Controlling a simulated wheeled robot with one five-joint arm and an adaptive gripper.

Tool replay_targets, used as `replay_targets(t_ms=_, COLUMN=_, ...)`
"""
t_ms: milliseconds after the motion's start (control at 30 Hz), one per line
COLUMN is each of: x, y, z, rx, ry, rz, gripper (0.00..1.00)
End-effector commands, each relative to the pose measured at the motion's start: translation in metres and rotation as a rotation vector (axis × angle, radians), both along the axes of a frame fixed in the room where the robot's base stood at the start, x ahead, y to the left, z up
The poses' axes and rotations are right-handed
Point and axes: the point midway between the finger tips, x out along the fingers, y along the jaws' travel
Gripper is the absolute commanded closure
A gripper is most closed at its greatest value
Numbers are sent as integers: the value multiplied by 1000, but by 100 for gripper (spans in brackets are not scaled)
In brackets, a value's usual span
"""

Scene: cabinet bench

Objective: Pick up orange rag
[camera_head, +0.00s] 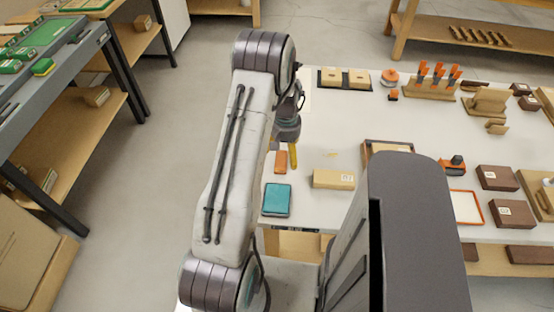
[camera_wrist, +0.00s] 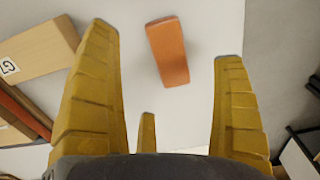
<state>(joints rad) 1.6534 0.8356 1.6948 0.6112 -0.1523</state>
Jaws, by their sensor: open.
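The orange rag (camera_head: 281,161) lies on the white bench near its left edge and looks like a small folded rectangular block. In the wrist view the orange rag (camera_wrist: 167,52) shows whole, lying beyond and between my spread fingers. My gripper (camera_wrist: 163,62) is open, with its yellow fingers apart and nothing between them. In the head view my gripper (camera_head: 293,157) is mostly hidden by my arm; one yellow finger shows just right of the rag. The exact height of the fingers above the bench cannot be told.
A teal box (camera_head: 277,199) lies in front of the rag, and a light wooden box (camera_head: 334,179) is to its right. The wooden box also shows in the wrist view (camera_wrist: 38,55). Blocks, trays and an orange-handled tool rack (camera_head: 430,92) occupy the right side.

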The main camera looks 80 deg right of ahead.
Motion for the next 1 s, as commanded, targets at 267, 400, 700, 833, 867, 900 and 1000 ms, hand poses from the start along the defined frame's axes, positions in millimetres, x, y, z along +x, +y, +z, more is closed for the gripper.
replay_targets(t_ms=267, x=1, y=3, z=-25, rx=5, ry=-1, rz=1, gripper=11)
replay_targets(t_ms=400, x=2, y=2, z=-41, rx=2, ry=0, rz=1, gripper=11)
replay_targets(t_ms=700, x=2, y=2, z=-54, rx=-1, ry=0, rz=1, gripper=11)
replay_targets(t_ms=833, x=2, y=2, z=-54, rx=-1, ry=0, rz=1, gripper=11)
replay_targets(t_ms=867, x=2, y=2, z=-54, rx=-1, ry=0, rz=1, gripper=11)
replay_targets(t_ms=900, x=2, y=2, z=-54, rx=-1, ry=0, rz=1, gripper=13)
replay_targets(t_ms=1000, x=2, y=2, z=-54, rx=0, ry=0, rz=1, gripper=22)
